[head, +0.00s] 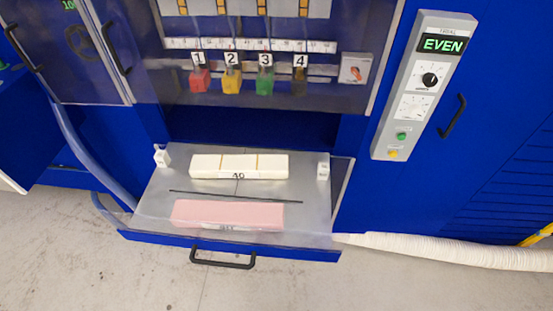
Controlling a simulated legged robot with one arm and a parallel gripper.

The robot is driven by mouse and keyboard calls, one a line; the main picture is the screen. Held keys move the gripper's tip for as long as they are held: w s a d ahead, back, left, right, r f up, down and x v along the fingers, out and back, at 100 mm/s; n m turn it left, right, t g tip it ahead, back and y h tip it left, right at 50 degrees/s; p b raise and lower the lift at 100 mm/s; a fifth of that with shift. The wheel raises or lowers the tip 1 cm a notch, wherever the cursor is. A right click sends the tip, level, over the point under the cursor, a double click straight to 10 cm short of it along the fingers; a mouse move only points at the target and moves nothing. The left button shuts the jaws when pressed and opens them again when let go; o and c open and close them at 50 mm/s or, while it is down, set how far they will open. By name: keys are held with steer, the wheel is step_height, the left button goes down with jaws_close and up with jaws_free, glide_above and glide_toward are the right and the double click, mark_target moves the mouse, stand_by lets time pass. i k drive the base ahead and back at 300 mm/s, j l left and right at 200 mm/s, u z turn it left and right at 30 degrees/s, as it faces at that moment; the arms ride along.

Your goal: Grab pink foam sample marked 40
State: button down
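A pink foam block (228,212) lies lengthwise on the front part of a pulled-out metal drawer tray (158,196). A small label sits on its front face, but I cannot read it clearly. A cream foam block (220,164) lies behind it, with two thin yellowish lines across its top. The label that reads 40 (238,176) is on the front of this cream block. A thin dark slot or bar (236,196) runs between the two blocks. My gripper is not in view.
Small white fixtures stand at the tray's back left (161,156) and right (323,167). The drawer has a black handle (222,261). A control panel (425,85) showing EVEN is at right. A white hose (450,248) and blue-grey hose (75,145) flank the drawer. Front floor is clear.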

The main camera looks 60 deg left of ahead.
mark_target(212, 214)
steer(key=u, duration=2.05)
steer(key=l+u, duration=0.1)
steer(key=u, duration=0.8)
steer(key=k+l+u, duration=0.1)
steer(key=u, duration=0.85)
